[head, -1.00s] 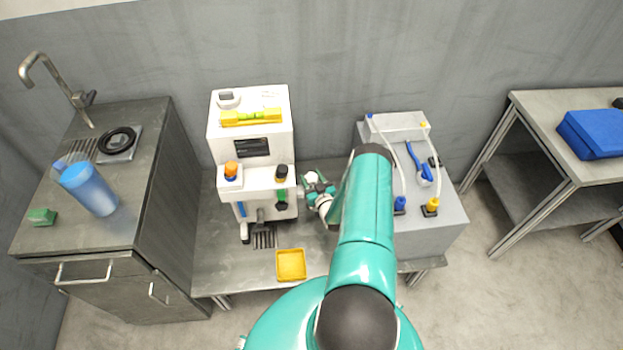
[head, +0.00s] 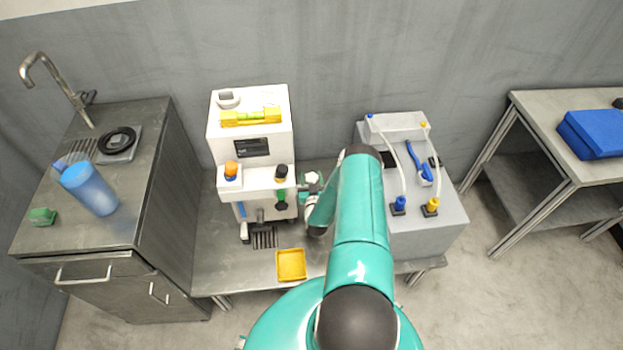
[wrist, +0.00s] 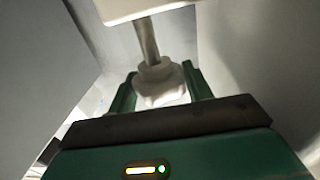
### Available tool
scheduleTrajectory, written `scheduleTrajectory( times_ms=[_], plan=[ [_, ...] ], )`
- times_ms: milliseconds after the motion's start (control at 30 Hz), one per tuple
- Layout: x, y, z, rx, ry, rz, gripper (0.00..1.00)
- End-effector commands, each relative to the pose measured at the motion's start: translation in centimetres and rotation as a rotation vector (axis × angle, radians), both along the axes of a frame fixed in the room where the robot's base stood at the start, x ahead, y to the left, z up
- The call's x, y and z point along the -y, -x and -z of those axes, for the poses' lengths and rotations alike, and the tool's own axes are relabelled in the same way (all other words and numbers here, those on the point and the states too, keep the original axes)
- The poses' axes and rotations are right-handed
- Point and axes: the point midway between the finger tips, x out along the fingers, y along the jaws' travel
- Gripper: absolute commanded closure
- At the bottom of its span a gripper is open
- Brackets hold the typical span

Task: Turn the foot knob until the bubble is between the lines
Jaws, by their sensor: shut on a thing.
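The foot knob (wrist: 162,88) is pale and lobed, on a metal stem under the white machine's underside in the wrist view. The green fingers of my gripper (wrist: 159,74) stand on either side of the knob, shut on it. In the head view, the white machine (head: 221,138) carries a yellow spirit level (head: 232,120) with a green vial on top. The bubble's place against the lines is too small to tell. My gripper is low at the machine's right side there, its fingertips and the knob hidden from the head view.
A grey unit (head: 432,238) with tubes and blue and yellow fittings stands close to the right of my arm. A yellow tray (head: 291,278) lies on the bench in front of the machine. A sink counter (head: 150,205) with a blue cup (head: 90,190) is at left.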

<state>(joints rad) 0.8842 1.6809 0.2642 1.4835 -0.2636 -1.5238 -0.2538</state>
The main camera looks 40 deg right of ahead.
Motion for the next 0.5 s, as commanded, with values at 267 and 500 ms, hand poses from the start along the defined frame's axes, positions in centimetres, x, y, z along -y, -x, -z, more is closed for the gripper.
scheduleTrajectory(
  times_ms=[267,500],
  plan=[
    [0.09,0.05,0.03,-0.001,-0.001,0.001,0.28],
    [-0.15,0.26,0.05,-0.002,-0.001,0.000,0.28]
  ],
)
